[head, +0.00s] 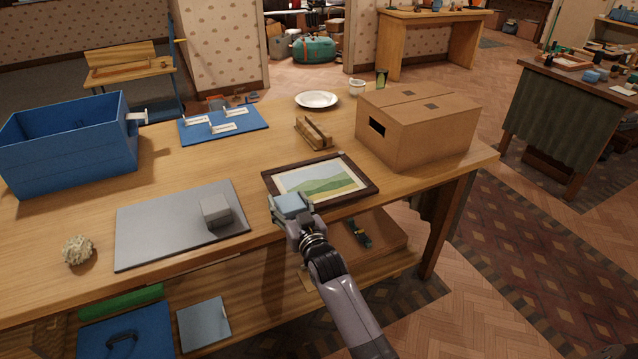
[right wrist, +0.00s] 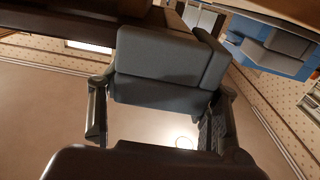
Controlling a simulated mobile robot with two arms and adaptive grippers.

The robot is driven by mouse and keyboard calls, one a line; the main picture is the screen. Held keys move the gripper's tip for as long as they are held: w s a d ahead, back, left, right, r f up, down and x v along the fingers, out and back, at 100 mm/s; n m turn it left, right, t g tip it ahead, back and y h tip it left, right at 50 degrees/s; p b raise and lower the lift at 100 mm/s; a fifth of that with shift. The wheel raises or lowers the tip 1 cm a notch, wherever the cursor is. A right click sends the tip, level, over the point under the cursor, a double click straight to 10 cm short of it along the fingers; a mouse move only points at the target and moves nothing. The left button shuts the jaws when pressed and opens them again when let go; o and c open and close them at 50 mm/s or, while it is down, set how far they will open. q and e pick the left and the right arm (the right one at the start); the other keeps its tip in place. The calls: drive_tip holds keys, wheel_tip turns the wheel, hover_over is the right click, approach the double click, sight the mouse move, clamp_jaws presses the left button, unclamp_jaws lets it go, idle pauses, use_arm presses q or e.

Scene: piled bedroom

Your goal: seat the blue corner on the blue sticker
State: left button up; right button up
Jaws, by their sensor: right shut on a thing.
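My right gripper (head: 288,212) is shut on a light blue block-like piece, the blue corner (head: 292,203). It holds the piece at the near left corner of a dark-framed landscape picture (head: 368,189). I cannot tell whether the piece touches the frame or the table. In the right wrist view the blue corner (right wrist: 158,62) looks dark grey and stepped, between the fingers of my right gripper (right wrist: 160,125). I cannot make out a blue sticker; the gripper and piece may hide it. My left gripper is not in view.
A grey block (head: 215,211) sits on a grey mat (head: 150,228) to the left. A cardboard box (head: 430,128), a wooden holder (head: 314,133) and a plate (head: 317,99) stand behind. A blue crate (head: 70,150) stands far left. Bare tabletop lies left of the frame.

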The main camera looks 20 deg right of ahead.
sight(294, 214)
drive_tip(key=shift+f, duration=0.5)
idle(1.0)
idle(0.7)
drive_tip(key=o, duration=0.8)
drive_tip(key=shift+s, duration=0.1)
drive_tip(key=shift+s+r+p, duration=0.1)
drive_tip(key=shift+s+p, duration=0.6)
drive_tip(key=shift+s, duration=0.05)
drive_tip(key=shift+s+p, duration=0.5)
drive_tip(key=shift+s, duration=0.25)
drive_tip(key=shift+s, duration=0.2)
